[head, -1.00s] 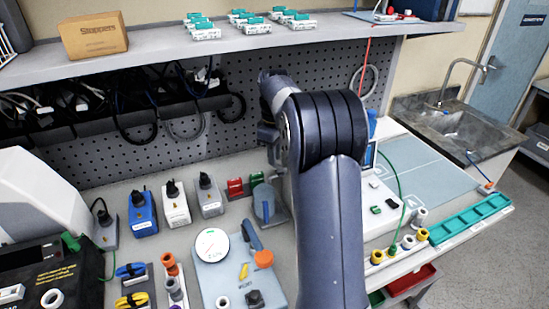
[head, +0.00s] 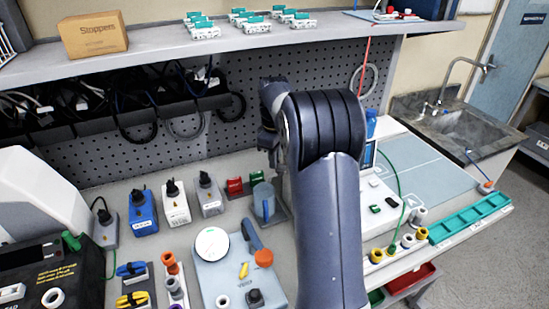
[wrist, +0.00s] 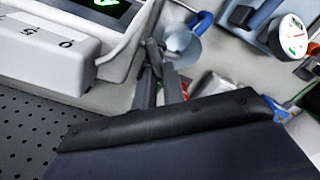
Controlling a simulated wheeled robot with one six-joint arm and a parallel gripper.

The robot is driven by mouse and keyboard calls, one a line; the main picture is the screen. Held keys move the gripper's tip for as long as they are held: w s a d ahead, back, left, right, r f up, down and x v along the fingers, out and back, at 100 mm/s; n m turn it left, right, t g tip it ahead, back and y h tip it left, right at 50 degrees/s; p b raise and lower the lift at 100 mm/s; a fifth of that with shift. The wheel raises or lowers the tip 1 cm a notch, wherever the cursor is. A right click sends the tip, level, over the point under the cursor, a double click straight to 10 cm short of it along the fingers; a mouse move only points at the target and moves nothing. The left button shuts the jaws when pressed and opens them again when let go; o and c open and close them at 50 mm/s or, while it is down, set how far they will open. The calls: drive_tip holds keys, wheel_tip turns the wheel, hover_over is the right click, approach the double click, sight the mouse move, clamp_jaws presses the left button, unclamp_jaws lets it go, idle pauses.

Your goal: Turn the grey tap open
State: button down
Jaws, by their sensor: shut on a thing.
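My gripper (wrist: 156,72) shows in the wrist view, its two dark grey fingers shut on a small dark grey part, which I take to be the grey tap (wrist: 154,50). The fingers hide most of the tap, so how far it is turned cannot be told. A clear, bluish cylinder (wrist: 184,46) with a blue handle is just beyond the fingertips. In the head view the same cylinder (head: 264,202) stands on a grey base left of my arm. My arm hides the gripper and the tap in the head view.
A grey-blue panel with a round gauge (head: 212,244), a blue lever and an orange knob (head: 264,258) lies at front centre. A white device (wrist: 45,50) with a green display is close beside the gripper. A pegboard (head: 190,140) stands behind, under a shelf (head: 160,50).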

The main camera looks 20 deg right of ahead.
drive_tip(key=n, duration=0.3)
drive_tip(key=s+n+p, duration=0.1)
drive_tip(key=n, duration=0.2)
drive_tip(key=n+p, duration=0.1)
drive_tip(key=n, duration=0.2)
drive_tip(key=shift+s+a+n, duration=0.15)
drive_tip(key=shift+a+n, duration=0.2)
drive_tip(key=shift+n, duration=0.05)
idle(0.4)
drive_tip(key=c, duration=1.8)
unclamp_jaws()
drive_tip(key=shift+r, duration=0.1)
wheel_tip(320, 180, up, 11)
drive_tip(key=shift+f+b, duration=0.15)
drive_tip(key=shift+b, duration=0.15)
